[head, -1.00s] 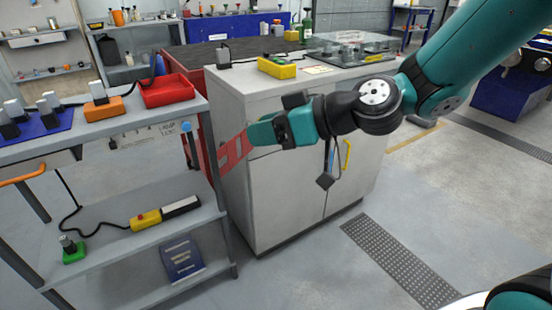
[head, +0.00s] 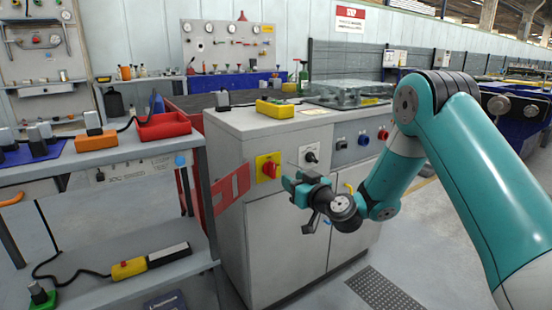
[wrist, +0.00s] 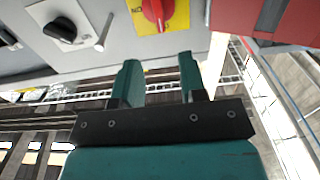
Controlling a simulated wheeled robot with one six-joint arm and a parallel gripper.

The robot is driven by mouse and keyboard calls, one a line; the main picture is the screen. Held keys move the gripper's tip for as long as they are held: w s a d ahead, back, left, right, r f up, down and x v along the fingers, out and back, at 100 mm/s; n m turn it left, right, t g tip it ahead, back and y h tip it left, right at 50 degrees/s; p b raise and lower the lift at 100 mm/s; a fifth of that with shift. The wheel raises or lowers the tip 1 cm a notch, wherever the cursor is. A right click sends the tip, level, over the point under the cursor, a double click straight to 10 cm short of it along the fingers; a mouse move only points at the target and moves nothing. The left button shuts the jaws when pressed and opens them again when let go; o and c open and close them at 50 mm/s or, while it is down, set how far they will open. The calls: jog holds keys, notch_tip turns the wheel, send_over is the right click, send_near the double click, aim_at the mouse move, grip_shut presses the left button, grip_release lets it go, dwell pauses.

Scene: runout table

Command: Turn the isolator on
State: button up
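The isolator is a red rotary knob (head: 269,169) on a yellow plate (head: 260,162), on the left of the grey cabinet's front. The knob's grip looks about upright. My gripper (head: 287,183) is just right of and slightly below it in the head view. In the wrist view the red knob (wrist: 155,10) is at the top edge, partly cut off, beyond the fingertips. My gripper (wrist: 159,62) is open there, with an empty gap between two teal fingers. The knob is roughly in line with the gap, and the fingers look apart from it.
A black selector knob (head: 311,157) on a white plate is right of the isolator; it also shows in the wrist view (wrist: 62,29). Blue (head: 363,140) and red (head: 383,134) buttons sit further right. A red panel (head: 233,185) stands at the cabinet's left, near a shelf bench (head: 110,155).

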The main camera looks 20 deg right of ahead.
aim_at(274, 167)
jog(key=p+x, duration=0.2)
jog(key=x, duration=0.7)
jog(key=shift+w+a, duration=0.1)
jog(key=shift+w, duration=0.1)
grip_shut()
